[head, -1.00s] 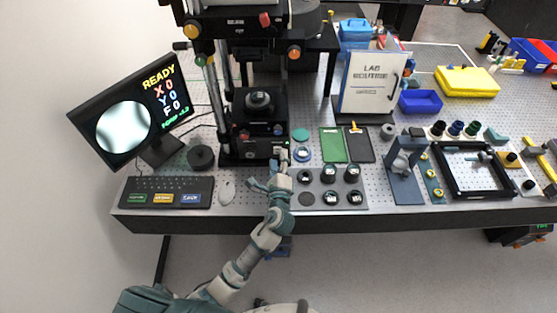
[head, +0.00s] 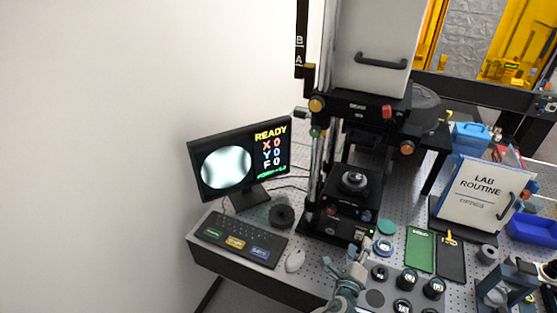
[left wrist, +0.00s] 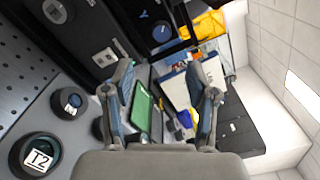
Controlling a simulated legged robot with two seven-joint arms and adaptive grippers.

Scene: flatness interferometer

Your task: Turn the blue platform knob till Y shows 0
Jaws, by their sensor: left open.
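The interferometer's platform (head: 352,200) stands under the tall column, with a small blue knob (head: 366,215) at its front right and a red knob (head: 331,211) at its front left. In the left wrist view the blue knob (left wrist: 161,33) shows beyond the fingers, near a Y mark. The monitor (head: 240,163) reads READY, X 0, Y 0, F 0 beside a bright round spot. My left gripper (head: 347,256) is open and empty in front of the platform, apart from the blue knob. Its two spread fingers (left wrist: 161,75) also show in the left wrist view.
The keyboard (head: 240,240), mouse (head: 295,260) and a black round puck (head: 281,215) lie left of the platform. Green and black mats (head: 420,250), a blue ring and a holder with several round pieces (head: 376,298) lie to the right. A LAB ROUTINE board (head: 485,192) stands behind.

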